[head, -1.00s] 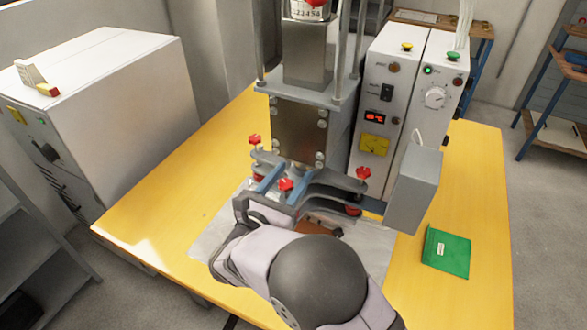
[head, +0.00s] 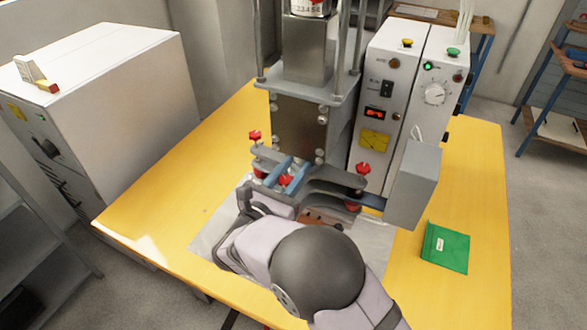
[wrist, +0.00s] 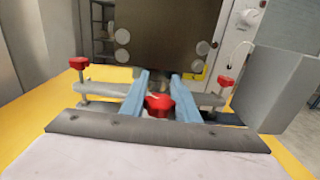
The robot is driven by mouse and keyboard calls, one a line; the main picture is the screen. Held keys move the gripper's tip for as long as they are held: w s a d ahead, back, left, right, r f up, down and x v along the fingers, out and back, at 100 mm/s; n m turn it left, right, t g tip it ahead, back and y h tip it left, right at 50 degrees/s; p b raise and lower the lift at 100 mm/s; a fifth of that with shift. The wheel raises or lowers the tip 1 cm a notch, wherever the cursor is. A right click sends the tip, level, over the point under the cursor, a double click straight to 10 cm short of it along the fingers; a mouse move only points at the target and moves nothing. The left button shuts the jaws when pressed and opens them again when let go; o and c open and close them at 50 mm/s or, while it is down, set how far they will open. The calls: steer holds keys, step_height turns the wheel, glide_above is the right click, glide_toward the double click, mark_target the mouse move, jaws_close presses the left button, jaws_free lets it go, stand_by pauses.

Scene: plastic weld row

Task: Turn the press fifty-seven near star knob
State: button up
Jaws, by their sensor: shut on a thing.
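The press (head: 300,127) stands on the yellow table, with red star knobs on the grey clamp bars at its foot. The near star knob (head: 286,180) is red and sits at the front of the press. In the wrist view the near star knob (wrist: 158,104) lies between the two blue fingers of my gripper (wrist: 156,100). In the head view my gripper (head: 284,174) reaches it from the front. It is shut on the knob, and the fingers hide part of it. The knob's angle is hard to tell.
Other red knobs stand at the left (head: 254,135) and right (head: 363,168) of the clamp. A grey box (head: 414,187) juts out at the right. A white control cabinet (head: 385,90) stands behind it. A green book (head: 445,247) lies at the right, with bare table around it.

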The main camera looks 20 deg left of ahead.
steer(key=shift+h, duration=0.3)
steer(key=m+h+b, duration=0.1)
steer(key=h, duration=0.1)
steer(key=d+m+g+h+b, duration=0.1)
steer(key=m+h, duration=0.1)
steer(key=shift+s+f+m+h, duration=0.1)
steer(key=shift+m+h, duration=0.2)
steer(key=shift+h, duration=0.1)
steer(key=shift+s+d+m+g+h+b, duration=0.15)
steer(key=shift+d+m+g+h, duration=0.15)
steer(key=shift+m+g+h, duration=0.7)
steer(key=shift+s+d+m+g+h+b, duration=0.15)
steer(key=shift+d+m+g+h, duration=0.2)
steer(key=shift+m+h, duration=0.65)
steer(key=shift+g+h, duration=0.35)
steer(key=shift+h, duration=0.35)
steer(key=o, duration=1)
steer(key=shift+a+r+n+t+y, duration=0.15)
steer(key=shift+r+n+t+y, duration=0.05)
steer(key=shift+n+t+y, duration=0.45)
